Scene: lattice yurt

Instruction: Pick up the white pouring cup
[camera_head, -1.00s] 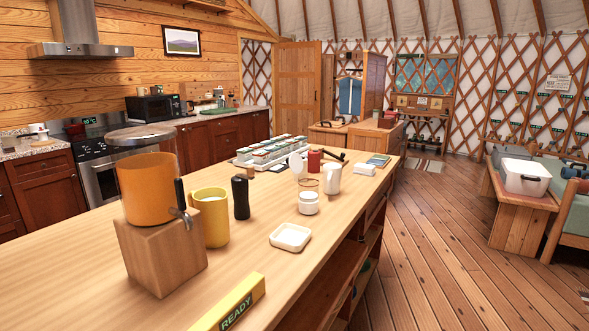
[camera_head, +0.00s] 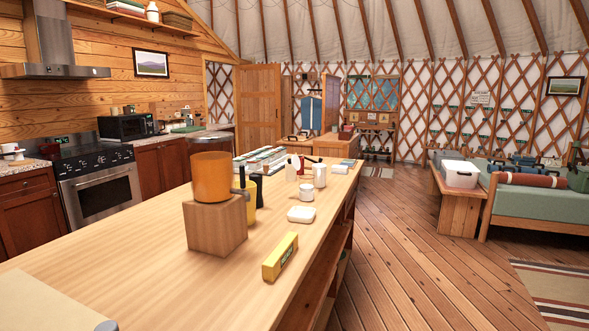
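A white cup (camera_head: 320,176), which looks like the pouring cup, stands upright toward the far end of the long wooden counter (camera_head: 130,250), near its right edge. It is small here, and I cannot make out a spout or handle. A short white jar (camera_head: 306,192) stands just in front of it. A white square dish (camera_head: 301,214) lies nearer. My gripper is not in view.
An orange container (camera_head: 211,178) on a wooden block (camera_head: 216,228), a yellow mug (camera_head: 251,198) and a dark upright cylinder (camera_head: 260,188) stand left of the cup. A yellow READY block (camera_head: 280,257) lies nearer. Floor (camera_head: 420,270) right of the counter is clear.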

